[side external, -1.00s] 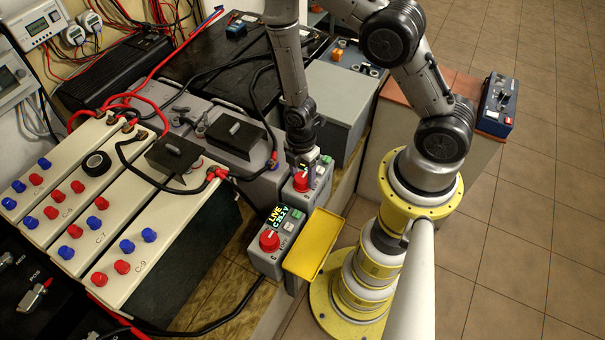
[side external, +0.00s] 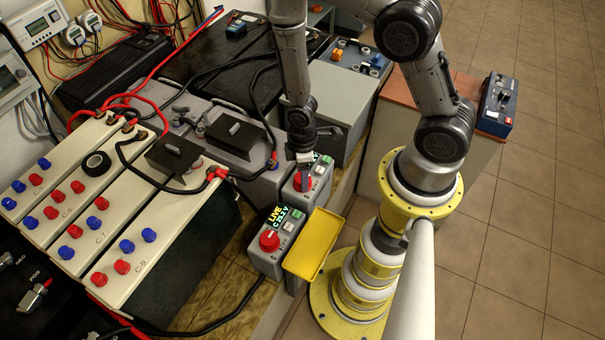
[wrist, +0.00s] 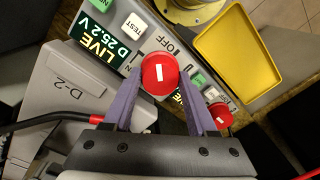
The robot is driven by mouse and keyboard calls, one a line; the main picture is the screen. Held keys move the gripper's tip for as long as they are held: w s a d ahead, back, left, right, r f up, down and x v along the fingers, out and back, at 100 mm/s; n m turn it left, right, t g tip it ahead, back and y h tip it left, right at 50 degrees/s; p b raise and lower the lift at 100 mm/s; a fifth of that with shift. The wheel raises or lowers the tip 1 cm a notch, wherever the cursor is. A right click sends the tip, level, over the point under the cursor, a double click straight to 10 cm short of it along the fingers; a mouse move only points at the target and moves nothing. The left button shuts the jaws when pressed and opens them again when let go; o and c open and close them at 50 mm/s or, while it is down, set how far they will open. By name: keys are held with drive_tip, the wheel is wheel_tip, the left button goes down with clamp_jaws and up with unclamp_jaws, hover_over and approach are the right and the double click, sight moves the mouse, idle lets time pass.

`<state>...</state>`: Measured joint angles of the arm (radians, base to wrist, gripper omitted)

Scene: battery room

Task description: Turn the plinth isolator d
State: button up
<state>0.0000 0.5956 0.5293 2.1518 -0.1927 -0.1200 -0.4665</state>
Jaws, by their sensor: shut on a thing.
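Isolator d is a grey box (side external: 318,184) behind a like grey box, seen in the side external view. In the wrist view its display (wrist: 97,48) reads LIVE and D 25.2 V. Its round red knob (wrist: 158,73) bears a short white bar, upright in this picture. An OFF label is printed near the knob, up and right of it. My gripper (wrist: 162,85) is shut on this knob, with one purple finger on each side. In the side external view my gripper (side external: 303,180) comes down on the knob from above and partly hides it.
Isolator C (side external: 264,262), with its own red knob (side external: 270,240) and display, stands just in front. A yellow tray (side external: 314,245) is beside it. Battery cells (side external: 150,241) with cables stand left. A blue device (side external: 497,105) sits on the plinth at right.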

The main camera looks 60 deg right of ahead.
drive_tip(key=m, duration=0.4)
drive_tip(key=shift+m, duration=0.4)
drive_tip(key=shift+s+m, duration=0.1)
drive_tip(key=shift+m, duration=2.4)
drive_tip(key=o, duration=1.4)
drive_tip(key=shift+c, duration=0.2)
drive_tip(key=shift+d+r, duration=0.1)
drive_tip(key=shift+r, duration=3.6)
